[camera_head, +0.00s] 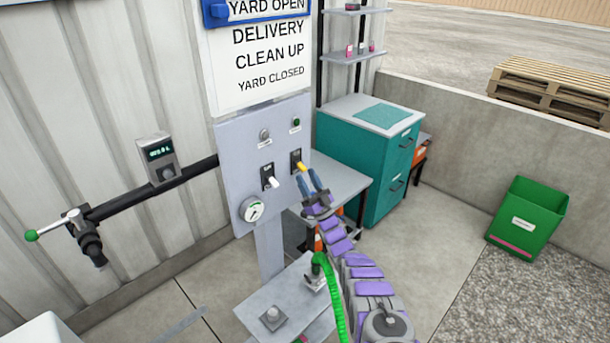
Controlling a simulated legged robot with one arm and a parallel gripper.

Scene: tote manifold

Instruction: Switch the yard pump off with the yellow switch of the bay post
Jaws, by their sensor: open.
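The bay post (231,140) is a grey panel on a stand, in the middle of the head view. The yellow switch (302,167) sits on its right side, on a dark plate. A white switch (273,183) is to its left. Above them are a grey lamp (264,135) and a dark green lamp (296,123). My gripper (306,183) is open, with its blue-grey fingers pointing up just below the yellow switch. I cannot tell whether a fingertip touches the switch. The yellow lever points toward the lower right.
A pressure gauge (252,210) is at the panel's lower left. A grey table (343,178) and a teal cabinet (345,148) stand behind my arm. A green hose (330,290) runs beside the arm. A green bin (528,222) stands right; the floor before it is clear.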

